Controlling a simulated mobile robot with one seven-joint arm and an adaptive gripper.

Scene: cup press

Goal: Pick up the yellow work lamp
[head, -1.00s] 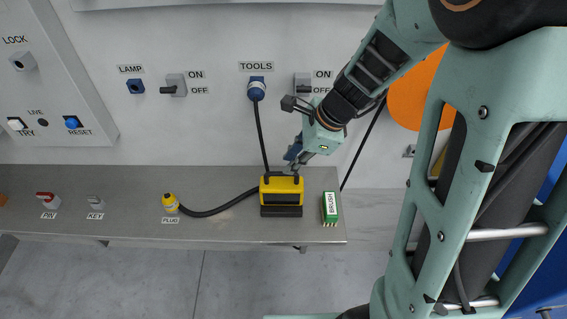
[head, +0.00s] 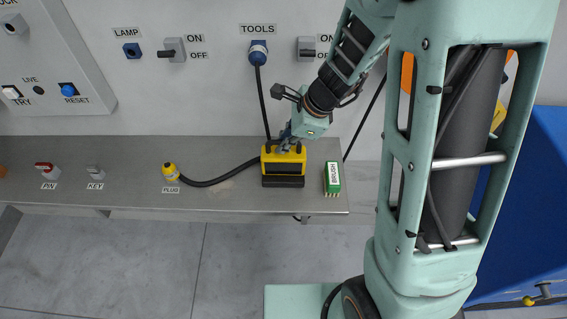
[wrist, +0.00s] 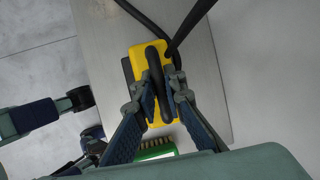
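The yellow work lamp (head: 284,160) stands on the steel bench, with a black base at its front and a black handle on top. In the wrist view the lamp (wrist: 152,60) lies under my gripper. My gripper (head: 289,143) is down at the top of the lamp in the head view. In the wrist view the fingers of my gripper (wrist: 161,89) are close together, one on each side of the black handle (wrist: 156,70). Whether both fingers press on the handle is not clear.
A green brush (head: 332,177) lies just right of the lamp. A cable runs to the yellow plug (head: 170,171) on the left; another runs up to the blue TOOLS socket (head: 258,50). The bench (head: 130,175) has a PIN (head: 44,168) and a KEY (head: 94,171) further left.

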